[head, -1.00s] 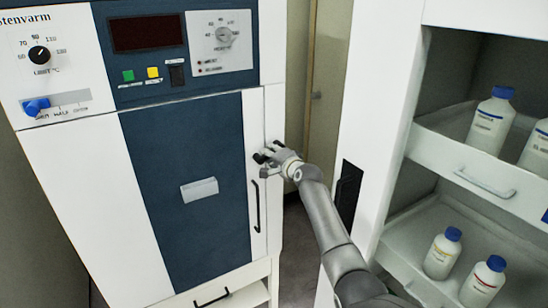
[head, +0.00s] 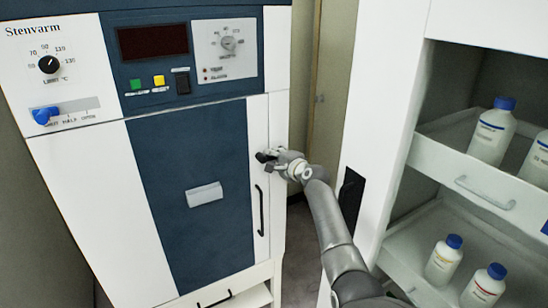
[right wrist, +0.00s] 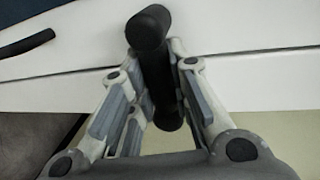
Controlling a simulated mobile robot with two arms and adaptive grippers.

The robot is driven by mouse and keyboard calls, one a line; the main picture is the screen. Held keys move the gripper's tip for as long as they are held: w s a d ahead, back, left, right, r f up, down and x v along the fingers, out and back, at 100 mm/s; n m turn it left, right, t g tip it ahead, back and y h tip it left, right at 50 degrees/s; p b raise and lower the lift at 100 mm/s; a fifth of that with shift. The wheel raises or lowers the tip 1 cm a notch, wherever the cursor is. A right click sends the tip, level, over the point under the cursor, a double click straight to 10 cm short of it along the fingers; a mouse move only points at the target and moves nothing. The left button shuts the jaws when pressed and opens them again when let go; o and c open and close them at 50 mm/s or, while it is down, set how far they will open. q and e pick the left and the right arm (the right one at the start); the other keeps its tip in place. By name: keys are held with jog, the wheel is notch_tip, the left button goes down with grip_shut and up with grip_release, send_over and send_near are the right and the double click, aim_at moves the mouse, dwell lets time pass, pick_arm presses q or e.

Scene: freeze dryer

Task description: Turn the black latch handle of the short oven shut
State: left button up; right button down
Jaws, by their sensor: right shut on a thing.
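The oven (head: 80,190) stands at left in the head view, white with a dark blue front, and its door (head: 180,160) looks closed. Its black latch handle (head: 264,156) sits at the door's right edge, mostly hidden by my right gripper (head: 274,161). In the right wrist view the black latch handle (right wrist: 152,50) is a thick rod standing between the two fingers of my right gripper (right wrist: 155,95). The fingers are closed on it from both sides. My left gripper is not in view.
A black vertical bar handle (head: 260,210) is on the oven below the latch; a black handle also shows in the right wrist view (right wrist: 25,43). A white cabinet (head: 385,100) with open drawers and blue-capped bottles (head: 493,130) stands at right. A narrow floor gap lies between.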

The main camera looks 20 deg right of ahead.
jog(key=c, duration=1.3)
grip_release()
jog(key=v, duration=1.2)
